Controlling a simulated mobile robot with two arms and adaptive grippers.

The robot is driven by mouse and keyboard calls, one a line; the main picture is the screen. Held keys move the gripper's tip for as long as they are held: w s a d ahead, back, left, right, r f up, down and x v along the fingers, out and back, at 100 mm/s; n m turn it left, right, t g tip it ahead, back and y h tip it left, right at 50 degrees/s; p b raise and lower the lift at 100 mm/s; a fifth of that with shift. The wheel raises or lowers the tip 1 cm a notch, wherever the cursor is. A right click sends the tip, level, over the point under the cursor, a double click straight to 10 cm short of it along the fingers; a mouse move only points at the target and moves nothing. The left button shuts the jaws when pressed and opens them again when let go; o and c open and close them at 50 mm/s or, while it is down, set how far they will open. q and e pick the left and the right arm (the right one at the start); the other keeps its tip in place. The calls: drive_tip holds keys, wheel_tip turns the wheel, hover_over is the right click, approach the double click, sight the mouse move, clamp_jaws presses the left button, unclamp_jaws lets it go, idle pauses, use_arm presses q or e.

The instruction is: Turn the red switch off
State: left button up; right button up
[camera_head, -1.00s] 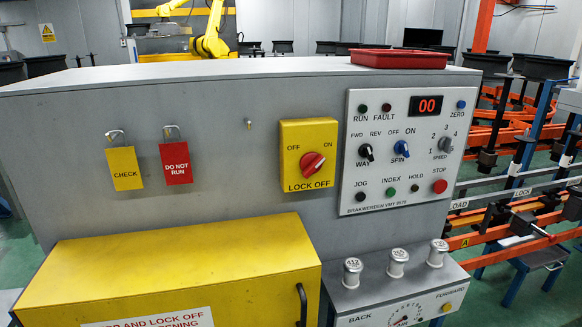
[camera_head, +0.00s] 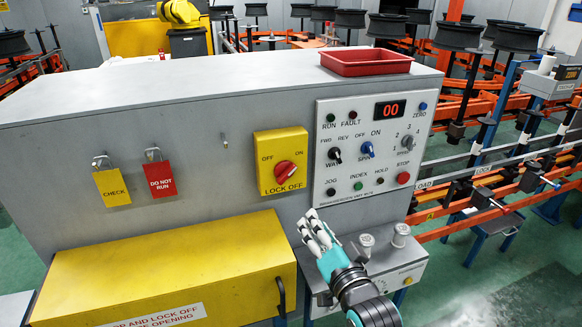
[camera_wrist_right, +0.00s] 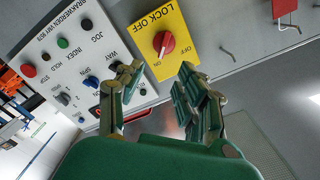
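The red switch (camera_head: 286,172) is a round knob on the yellow LOCK OFF plate (camera_head: 267,144), on the front of the grey cabinet. In the head view its white mark points up and right, toward ON. The switch (camera_wrist_right: 165,42) also shows in the right wrist view, ahead of the fingers. My right gripper (camera_head: 314,226) is below and right of the plate in the head view, apart from the switch. In the right wrist view the gripper's (camera_wrist_right: 160,76) fingers are spread with nothing between them. My left gripper is in neither view.
The control panel (camera_head: 368,107) with several knobs and buttons is right of the switch. Yellow CHECK (camera_head: 112,189) and red DO NOT RUN (camera_head: 160,180) tags hang to the left. A yellow box (camera_head: 160,265) juts out below. A red tray (camera_head: 366,62) sits on top.

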drive_tip(key=r, duration=0.2)
drive_tip(key=p, duration=0.5)
approach(290, 175)
drive_tip(key=x, duration=0.8)
drive_tip(key=shift+w+a, duration=0.15)
drive_tip(key=shift+w, duration=0.2)
clamp_jaws()
